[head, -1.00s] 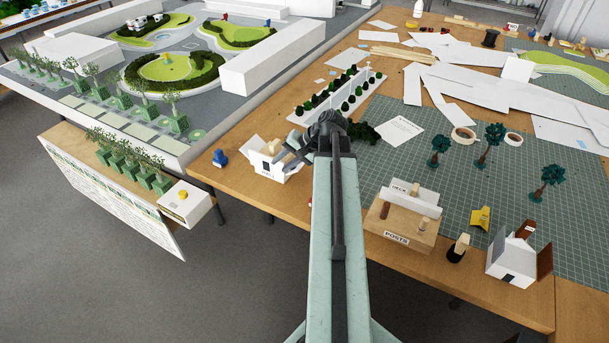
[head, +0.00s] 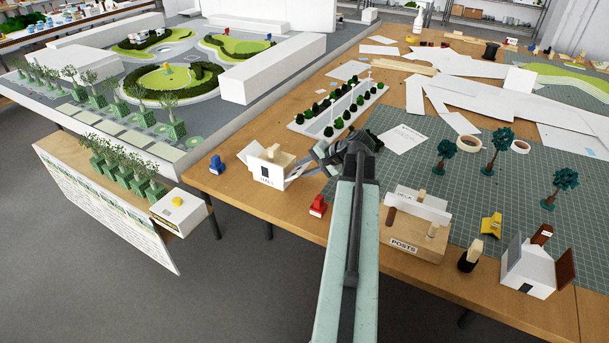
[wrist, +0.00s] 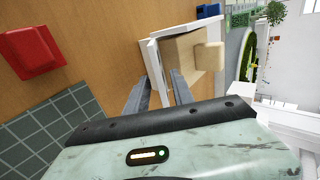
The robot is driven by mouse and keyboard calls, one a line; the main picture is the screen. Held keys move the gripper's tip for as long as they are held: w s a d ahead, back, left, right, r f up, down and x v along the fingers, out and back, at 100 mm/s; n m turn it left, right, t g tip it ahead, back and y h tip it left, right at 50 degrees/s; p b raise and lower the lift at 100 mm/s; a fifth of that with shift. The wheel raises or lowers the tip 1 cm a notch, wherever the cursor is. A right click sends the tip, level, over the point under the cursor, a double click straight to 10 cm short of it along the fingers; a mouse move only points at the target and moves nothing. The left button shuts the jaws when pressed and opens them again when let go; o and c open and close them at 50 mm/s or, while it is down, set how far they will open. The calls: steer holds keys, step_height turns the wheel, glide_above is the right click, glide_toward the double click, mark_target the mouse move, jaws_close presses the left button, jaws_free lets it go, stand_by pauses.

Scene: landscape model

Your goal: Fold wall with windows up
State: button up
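A small white model house (head: 266,170) stands near the table's left edge, with a dark window and lettering on its front wall. A tan block with a peg on top (wrist: 190,52) sits between its white walls in the wrist view. A white wall panel (wrist: 153,68) on the house's near side shows there, tilted in the picture. My gripper (wrist: 160,80) is open, its two grey fingers apart around the end of this panel. Whether they touch it I cannot tell. In the head view my gripper (head: 299,172) is just right of the house.
A red piece (head: 318,206) lies in front of my gripper, and a blue piece (head: 217,163) stands left of the house. A planter strip with small trees (head: 338,112) lies behind. The wooden posts block (head: 418,238) stands to the right.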

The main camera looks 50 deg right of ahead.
mark_target(297, 169)
steer(key=shift+w, duration=0.1)
jaws_close()
steer(key=shift+w+a+r+g+p, duration=0.15)
steer(key=shift+r+p, duration=0.1)
steer(key=shift+p, duration=0.3)
steer(key=shift+w+d+r+g+p, duration=0.15)
steer(key=shift+r+p, duration=0.1)
steer(key=shift+p, duration=0.3)
steer(key=shift+w+a+r+g+p, duration=0.15)
steer(key=shift+r+g+p, duration=0.3)
steer(key=shift+p, duration=0.65)
steer(key=w+g+h+p, duration=0.1)
steer(key=g+p, duration=0.1)
steer(key=p, duration=0.1)
steer(key=shift+w+a+r, duration=0.1)
steer(key=shift+r, duration=0.05)
steer(key=shift+w+a+f+g+p, duration=0.1)
steer(key=shift+w+f+g+p, duration=0.15)
steer(key=shift+g+p, duration=0.5)
steer(key=shift+f+g, duration=0.1)
steer(key=shift+g, duration=0.2)
steer(key=shift+b, duration=0.3)
